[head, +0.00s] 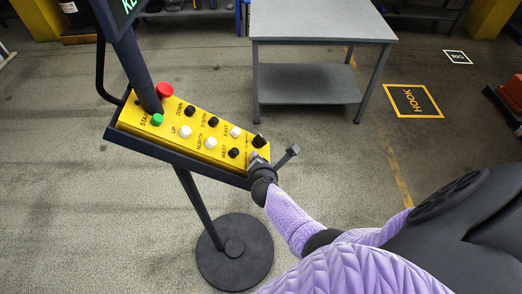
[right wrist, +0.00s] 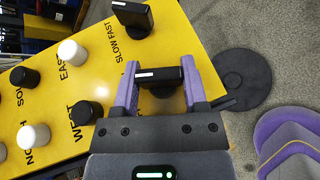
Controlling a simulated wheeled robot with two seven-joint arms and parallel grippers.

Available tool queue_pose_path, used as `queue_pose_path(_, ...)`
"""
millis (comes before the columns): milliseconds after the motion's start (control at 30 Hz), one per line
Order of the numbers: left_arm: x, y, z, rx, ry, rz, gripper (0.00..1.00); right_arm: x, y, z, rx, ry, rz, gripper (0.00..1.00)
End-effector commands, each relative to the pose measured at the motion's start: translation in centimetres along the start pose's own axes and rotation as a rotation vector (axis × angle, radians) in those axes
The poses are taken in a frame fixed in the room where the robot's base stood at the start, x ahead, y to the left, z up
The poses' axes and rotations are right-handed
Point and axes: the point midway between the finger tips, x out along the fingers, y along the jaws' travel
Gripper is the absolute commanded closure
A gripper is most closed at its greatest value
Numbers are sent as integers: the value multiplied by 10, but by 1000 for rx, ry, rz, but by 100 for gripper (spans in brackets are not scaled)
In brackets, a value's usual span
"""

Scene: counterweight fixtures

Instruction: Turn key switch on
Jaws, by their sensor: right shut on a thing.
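The yellow control panel (head: 180,130) stands tilted on a dark post. A black switch knob with a white mark (right wrist: 160,78) sits near its right end, in the right wrist view between the two purple-padded fingers of my right gripper (right wrist: 160,68). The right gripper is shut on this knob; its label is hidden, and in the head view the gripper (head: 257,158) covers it. A second, similar black knob, labelled SLOW FAST (right wrist: 132,15), stands beside it, clear of the fingers. My left gripper is not in view.
Black and white push buttons, including WEST (right wrist: 82,112) and EAST (right wrist: 71,52), stand close to the gripper. A green button (head: 157,119) and a red button (head: 165,90) are at the panel's left end. A grey table (head: 320,25) stands behind; the floor around is mostly clear.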

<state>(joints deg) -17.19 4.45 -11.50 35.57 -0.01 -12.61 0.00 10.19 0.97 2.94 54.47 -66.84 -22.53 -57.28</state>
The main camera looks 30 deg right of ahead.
Motion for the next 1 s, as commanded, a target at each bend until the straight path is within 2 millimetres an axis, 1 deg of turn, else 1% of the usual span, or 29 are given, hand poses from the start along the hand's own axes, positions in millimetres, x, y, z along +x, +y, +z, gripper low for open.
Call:
queue_pose_path(33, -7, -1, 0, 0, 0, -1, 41, -2, 4, 3, 16, -1, -32, 100)
queue_pose_path(100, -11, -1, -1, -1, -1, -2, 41, -1, 3, 2, 41, -1, -82, 100)
queue_pose_path(300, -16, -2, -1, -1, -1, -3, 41, 0, 2, 1, 102, -1, -206, 100)
queue_pose_path(500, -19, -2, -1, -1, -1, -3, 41, 0, 2, 1, 146, -2, -289, 100)
queue_pose_path(700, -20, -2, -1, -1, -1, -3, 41, 1, 1, 1, 168, -2, -334, 100)
queue_pose_path(1000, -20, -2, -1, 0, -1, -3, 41, 1, 1, 1, 176, -2, -350, 100)
